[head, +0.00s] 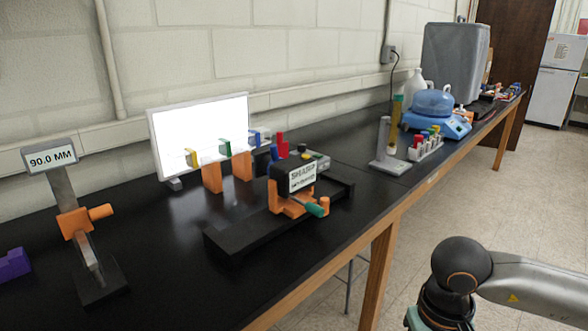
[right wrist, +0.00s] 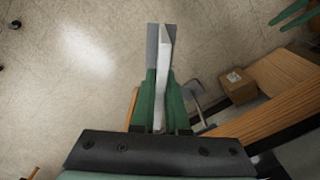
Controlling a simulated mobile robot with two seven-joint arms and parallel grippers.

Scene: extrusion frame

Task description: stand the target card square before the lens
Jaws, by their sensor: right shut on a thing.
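In the right wrist view my right gripper (right wrist: 162,90) is shut on a thin, flat white and grey piece (right wrist: 163,60). It is seen nearly edge-on; it may be the target card, but its face is hidden. It is held over the floor, away from the bench top. In the head view a dark boxy device (head: 318,161) with a sign reading SHARP (head: 302,176) sits on an orange mount on a black base (head: 228,238). I cannot make out its lens.
A bright white panel (head: 200,135) stands behind orange posts (head: 212,177) with small coloured pieces. A stand with a 90.0 MM sign (head: 51,159) is at left. A tube rack (head: 426,148) and blue device (head: 433,108) stand farther along. Black bench top (head: 150,255) is clear in front.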

